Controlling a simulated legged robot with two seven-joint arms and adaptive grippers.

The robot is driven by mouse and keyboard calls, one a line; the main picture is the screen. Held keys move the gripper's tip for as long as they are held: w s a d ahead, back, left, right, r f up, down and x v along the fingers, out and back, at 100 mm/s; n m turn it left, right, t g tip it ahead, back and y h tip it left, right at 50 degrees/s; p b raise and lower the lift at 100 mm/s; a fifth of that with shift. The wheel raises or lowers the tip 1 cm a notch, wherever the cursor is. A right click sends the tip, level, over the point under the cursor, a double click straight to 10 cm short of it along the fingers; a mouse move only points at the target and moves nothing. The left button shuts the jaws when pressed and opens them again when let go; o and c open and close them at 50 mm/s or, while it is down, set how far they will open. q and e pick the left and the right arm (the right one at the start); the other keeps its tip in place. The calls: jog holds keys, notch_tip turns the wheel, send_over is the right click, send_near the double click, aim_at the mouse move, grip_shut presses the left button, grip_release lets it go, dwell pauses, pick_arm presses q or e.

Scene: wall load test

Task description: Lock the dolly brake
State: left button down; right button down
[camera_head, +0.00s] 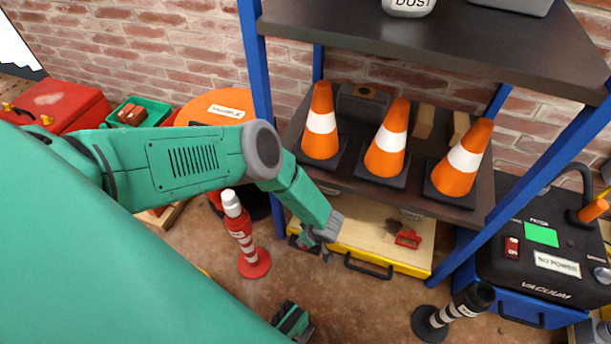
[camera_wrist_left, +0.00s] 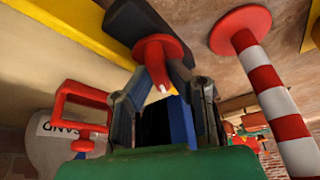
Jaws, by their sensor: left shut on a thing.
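The dolly (camera_head: 375,262) is a low, wooden-topped platform with a yellow edge and a black handle, under the shelf in the head view. Its yellow edge (camera_wrist_left: 75,30) also shows in the wrist view. My left gripper (camera_head: 312,240) reaches down to its front left corner. In the left wrist view, my left gripper (camera_wrist_left: 165,85) is shut on a red flanged piece (camera_wrist_left: 160,50) with a pale tip. This piece meets a dark bar (camera_wrist_left: 135,22) beside the yellow edge. I cannot tell the brake's position.
A red-and-white post (camera_head: 243,235) stands just left of the gripper. A red frame-shaped part (camera_head: 408,237) is on the dolly. Orange cones (camera_head: 321,122) stand on the shelf above. A vacuum (camera_head: 545,245) and a black-and-white post (camera_head: 455,310) are at the right.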

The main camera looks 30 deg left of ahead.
pick_arm(q)
jog(key=shift+d+n+g, duration=0.1)
jog(key=shift+n+g, duration=0.4)
jog(key=shift+n, duration=0.7)
jog(key=c, duration=1.5)
grip_release()
jog(key=shift+w, duration=0.1)
jog(key=shift+c, duration=0.2)
jog(key=v, duration=1.1)
jog(key=shift+d+r, duration=0.25)
jog(key=shift+r, duration=0.1)
